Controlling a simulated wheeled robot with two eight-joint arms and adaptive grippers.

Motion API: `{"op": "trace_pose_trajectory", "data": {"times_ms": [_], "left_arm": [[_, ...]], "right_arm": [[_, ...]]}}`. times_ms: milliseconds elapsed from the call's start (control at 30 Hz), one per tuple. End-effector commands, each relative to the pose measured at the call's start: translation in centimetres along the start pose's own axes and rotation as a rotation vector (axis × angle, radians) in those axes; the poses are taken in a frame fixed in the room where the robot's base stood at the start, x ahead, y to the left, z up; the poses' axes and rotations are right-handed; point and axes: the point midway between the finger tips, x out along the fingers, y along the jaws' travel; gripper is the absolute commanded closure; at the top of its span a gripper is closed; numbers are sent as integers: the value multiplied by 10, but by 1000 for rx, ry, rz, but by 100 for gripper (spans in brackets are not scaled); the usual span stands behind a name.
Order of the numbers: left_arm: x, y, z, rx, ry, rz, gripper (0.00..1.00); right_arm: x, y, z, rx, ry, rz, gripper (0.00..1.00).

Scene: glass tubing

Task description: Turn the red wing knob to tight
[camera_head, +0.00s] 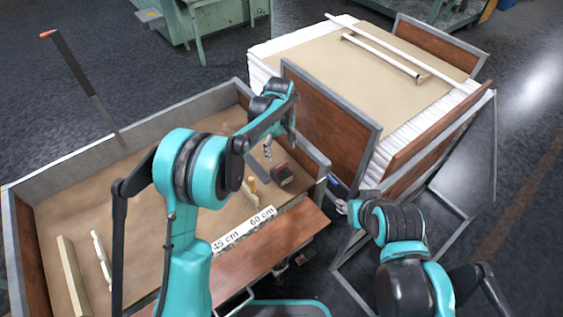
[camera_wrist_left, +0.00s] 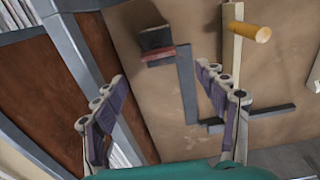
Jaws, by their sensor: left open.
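No red wing knob can be made out for sure. A small dark block with a red edge (camera_head: 281,175) lies in the wooden tray. It also shows in the left wrist view (camera_wrist_left: 157,45), beyond my fingertips, but I cannot tell a wing shape on it. My left gripper (camera_head: 267,150) hangs over the tray just left of and above this block in the head view. In the wrist view its fingers (camera_wrist_left: 160,75) are apart with nothing between them. My right gripper (camera_head: 342,206) is beside the tray's right corner, small and partly hidden; its jaws are unclear.
The tray's grey-edged rim (camera_head: 312,158) is near. A label strip (camera_head: 243,229) reads 45 cm and 60 cm. A large stack with boards (camera_head: 372,62) stands behind right.

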Motion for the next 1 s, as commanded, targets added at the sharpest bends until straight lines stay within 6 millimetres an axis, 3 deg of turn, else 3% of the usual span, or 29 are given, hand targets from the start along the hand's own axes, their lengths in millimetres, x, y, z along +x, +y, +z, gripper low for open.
{"op": "trace_pose_trajectory", "data": {"times_ms": [167, 600, 967, 1000], "left_arm": [[16, 5, 0, -12, -7, -9, 28], [80, 4, 1, -11, -6, -8, 28], [85, 4, 1, -11, -6, -8, 28], [85, 4, 1, -11, -6, -8, 36]], "right_arm": [[2, 0, 2, 0, 0, 0, 60], [21, 0, 15, 0, 0, 0, 60], [21, 0, 15, 0, 0, 0, 60], [21, 0, 15, 0, 0, 0, 60]]}}
